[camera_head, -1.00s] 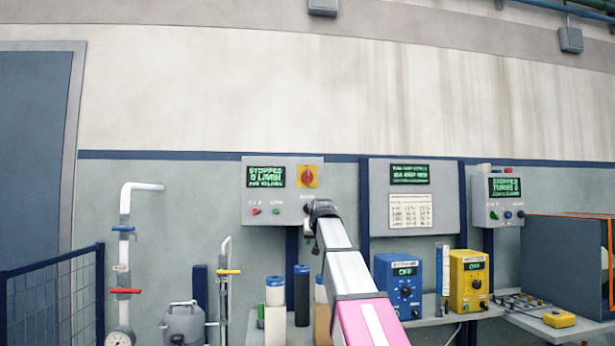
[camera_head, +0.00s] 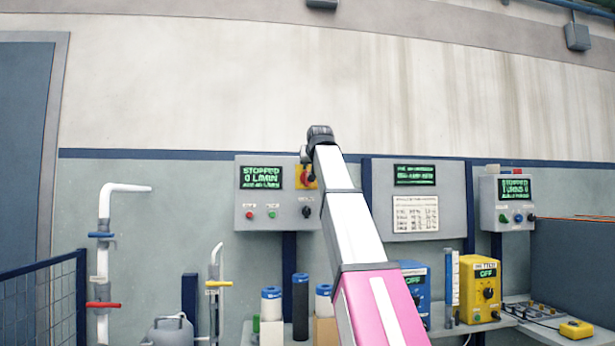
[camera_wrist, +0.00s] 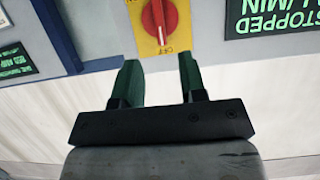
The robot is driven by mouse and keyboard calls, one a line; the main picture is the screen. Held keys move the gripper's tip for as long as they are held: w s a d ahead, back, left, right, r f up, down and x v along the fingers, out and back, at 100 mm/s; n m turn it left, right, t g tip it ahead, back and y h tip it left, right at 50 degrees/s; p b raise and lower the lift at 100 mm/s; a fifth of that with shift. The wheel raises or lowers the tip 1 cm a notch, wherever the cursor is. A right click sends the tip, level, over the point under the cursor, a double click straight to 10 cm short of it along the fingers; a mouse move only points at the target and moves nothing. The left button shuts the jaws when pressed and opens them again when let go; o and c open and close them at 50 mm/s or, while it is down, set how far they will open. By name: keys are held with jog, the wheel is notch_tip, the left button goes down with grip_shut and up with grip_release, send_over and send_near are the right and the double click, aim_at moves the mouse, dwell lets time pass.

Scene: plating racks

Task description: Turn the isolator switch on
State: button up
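The isolator switch is a red rotary knob (camera_wrist: 158,16) on a yellow plate (camera_wrist: 163,44), on a grey control box (camera_head: 262,218). In the wrist view, which is upside down, the knob is at the top, its handle roughly in line with the OFF mark on the plate. Contact cannot be told.
The box also carries a green-text display (camera_head: 261,177) reading STOPPED, small buttons and a black knob (camera_head: 307,212). A grey panel (camera_head: 453,215) with a display and a chart stands to the right. Wall above is clear.

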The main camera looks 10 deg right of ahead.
jog(key=x, duration=0.8)
jog(key=shift+w+f, duration=0.15)
jog(key=shift+w, duration=0.05)
grip_shut()
